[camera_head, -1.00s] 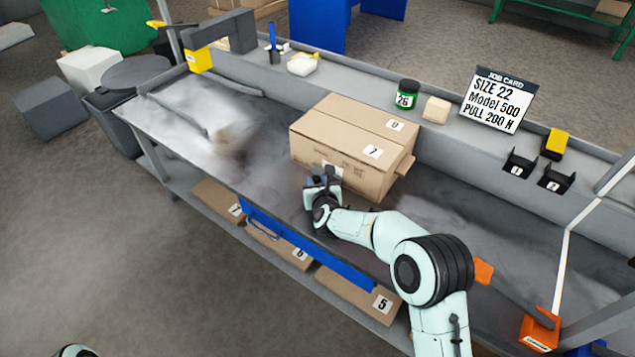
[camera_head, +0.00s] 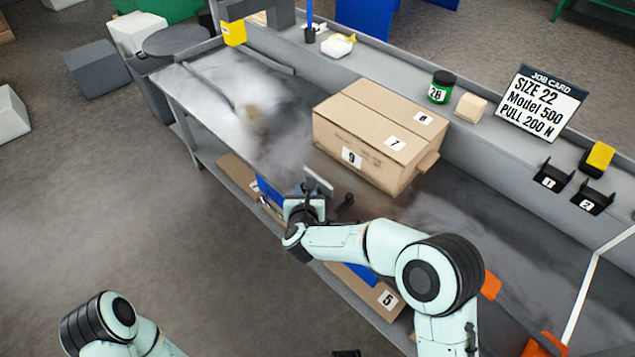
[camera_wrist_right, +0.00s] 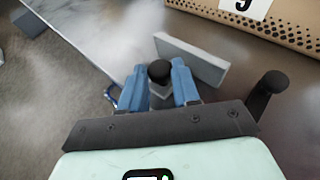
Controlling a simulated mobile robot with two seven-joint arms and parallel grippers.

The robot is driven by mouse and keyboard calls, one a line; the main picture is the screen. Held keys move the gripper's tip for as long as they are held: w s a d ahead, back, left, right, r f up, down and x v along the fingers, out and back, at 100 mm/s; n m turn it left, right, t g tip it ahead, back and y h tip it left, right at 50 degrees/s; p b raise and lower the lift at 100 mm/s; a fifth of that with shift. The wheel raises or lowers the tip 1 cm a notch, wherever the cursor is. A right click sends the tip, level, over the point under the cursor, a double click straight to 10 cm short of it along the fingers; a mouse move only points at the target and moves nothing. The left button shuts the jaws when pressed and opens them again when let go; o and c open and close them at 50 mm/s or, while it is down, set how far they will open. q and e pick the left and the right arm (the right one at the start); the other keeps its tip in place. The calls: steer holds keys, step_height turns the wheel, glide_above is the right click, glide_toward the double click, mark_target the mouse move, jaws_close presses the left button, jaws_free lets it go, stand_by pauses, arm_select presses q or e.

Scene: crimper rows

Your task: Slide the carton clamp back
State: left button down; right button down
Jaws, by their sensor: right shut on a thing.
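The carton clamp shows in the head view as a small grey upright plate (camera_head: 318,182) near the bench's front edge. In the right wrist view, the grey plate (camera_wrist_right: 195,60) stands just beyond a black knob (camera_wrist_right: 160,72). My right gripper (camera_wrist_right: 160,88) is shut on this knob, with one blue finger on each side. The right gripper (camera_head: 306,197) partly hides the clamp in the head view. A brown carton (camera_head: 345,135) sits behind the plate, with a visible gap between them. My left gripper is out of view; only part of its arm shows at lower left.
A second black knob (camera_wrist_right: 268,88) stands right of the gripper in the wrist view. A green-labelled jar (camera_head: 441,88), a job card (camera_head: 541,103) and two black holders (camera_head: 553,178) stand along the back ledge. The bench (camera_head: 450,225) is clear right of the carton.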

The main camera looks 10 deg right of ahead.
steer(key=shift+s+a, duration=0.15)
steer(key=shift+a, duration=0.2)
steer(key=c, duration=0.8)
jaws_free()
steer(key=shift+r, duration=0.1)
steer(key=shift+c, duration=0.2)
steer(key=shift+d, duration=0.1)
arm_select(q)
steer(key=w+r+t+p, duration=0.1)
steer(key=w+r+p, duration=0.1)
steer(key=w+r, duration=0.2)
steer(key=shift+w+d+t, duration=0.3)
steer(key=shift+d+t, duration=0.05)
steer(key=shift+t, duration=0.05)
arm_select(e)
steer(key=v, duration=1.3)
steer(key=shift+s, duration=0.25)
